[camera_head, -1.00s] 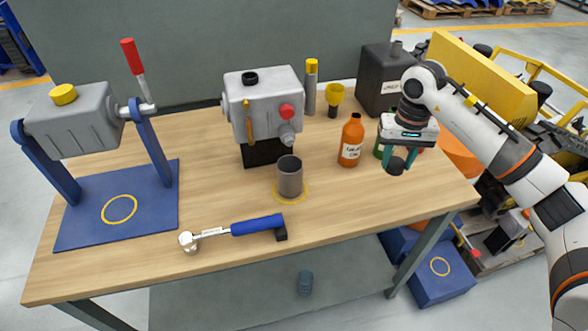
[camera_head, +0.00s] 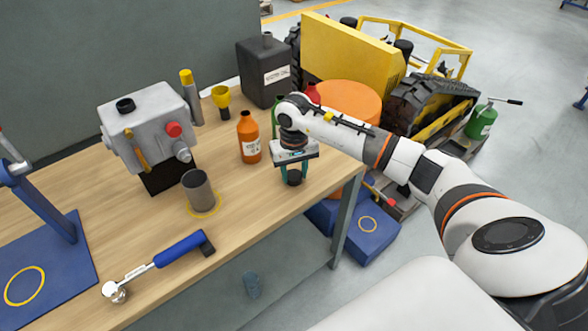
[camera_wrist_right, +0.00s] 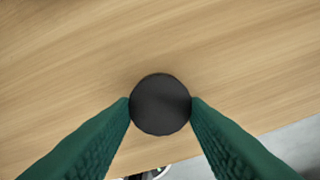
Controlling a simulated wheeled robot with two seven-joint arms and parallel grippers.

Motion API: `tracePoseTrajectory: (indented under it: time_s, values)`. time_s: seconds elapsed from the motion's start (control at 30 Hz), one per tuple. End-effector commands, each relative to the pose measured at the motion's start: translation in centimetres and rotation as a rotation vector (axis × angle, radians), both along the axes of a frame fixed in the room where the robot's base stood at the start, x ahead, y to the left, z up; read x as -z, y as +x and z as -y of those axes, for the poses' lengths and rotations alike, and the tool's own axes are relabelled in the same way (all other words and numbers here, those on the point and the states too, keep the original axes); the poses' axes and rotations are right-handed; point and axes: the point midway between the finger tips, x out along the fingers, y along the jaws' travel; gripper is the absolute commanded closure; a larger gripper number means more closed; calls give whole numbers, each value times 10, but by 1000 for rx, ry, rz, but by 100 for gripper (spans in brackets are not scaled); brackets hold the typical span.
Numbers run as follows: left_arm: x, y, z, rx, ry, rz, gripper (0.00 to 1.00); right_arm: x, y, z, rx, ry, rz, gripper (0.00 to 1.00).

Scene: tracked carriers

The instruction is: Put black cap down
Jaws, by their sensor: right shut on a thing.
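The black cap (camera_head: 294,178) is a small dark round piece between the fingers of my right gripper (camera_head: 293,175). In the right wrist view the black cap (camera_wrist_right: 160,104) shows as a dark disc, with a green finger of the right gripper (camera_wrist_right: 160,108) against each side. The wooden table (camera_head: 240,205) lies under it, near the table's right front edge. I cannot tell whether the cap touches the wood. My left gripper is not in view.
An orange bottle (camera_head: 249,140) stands left of the right gripper. A grey cup (camera_head: 197,190) stands on a yellow ring, and a torque wrench (camera_head: 180,250) lies at the front. A grey machine (camera_head: 145,120) and dark canister (camera_head: 262,70) stand behind. Bare wood lies between bottle and front edge.

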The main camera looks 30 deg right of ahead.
Motion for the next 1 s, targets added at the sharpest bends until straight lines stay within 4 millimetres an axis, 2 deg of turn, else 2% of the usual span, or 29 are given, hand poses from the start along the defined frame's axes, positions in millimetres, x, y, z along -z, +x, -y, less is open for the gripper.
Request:
tracePoseTrajectory:
  time_s: [0.27,0.3,0.4,0.67,0.8,0.87,1.0]
  values:
    - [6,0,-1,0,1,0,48,4,0,0,-1,0,1,81]
    - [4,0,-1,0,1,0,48,3,0,0,-1,1,1,54]
    - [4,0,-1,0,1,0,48,2,0,0,-1,1,0,38]
    - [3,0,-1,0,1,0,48,2,0,0,-1,1,0,37]
    - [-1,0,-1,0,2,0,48,-5,1,0,-1,0,2,37]
    - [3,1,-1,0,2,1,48,-12,2,0,-2,0,6,37]
    - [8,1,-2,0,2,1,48,-40,2,0,-2,-1,8,37]
